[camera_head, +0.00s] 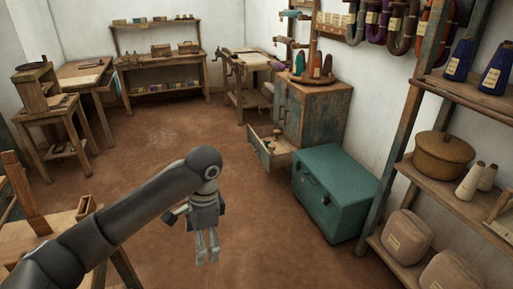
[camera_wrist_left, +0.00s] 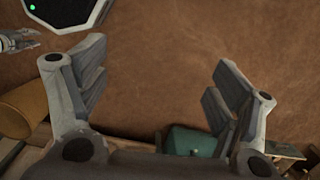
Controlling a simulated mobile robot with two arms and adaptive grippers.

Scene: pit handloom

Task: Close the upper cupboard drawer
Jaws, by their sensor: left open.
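The worn blue-grey cupboard (camera_head: 312,118) stands against the right wall. Its drawer (camera_head: 269,150) is pulled out to the left, with small things showing inside. My left gripper (camera_head: 207,256) hangs pointing down over the brown floor, in front of the drawer and apart from it. In the left wrist view the left gripper (camera_wrist_left: 158,75) has its fingers wide apart with nothing between them. A grey jointed part that looks like my right gripper (camera_wrist_left: 17,41) shows at the upper left edge there; its jaws are too small to read.
A teal chest (camera_head: 335,190) stands on the floor just right of the open drawer. A wooden bench (camera_head: 62,236) is at the lower left. The middle floor is clear.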

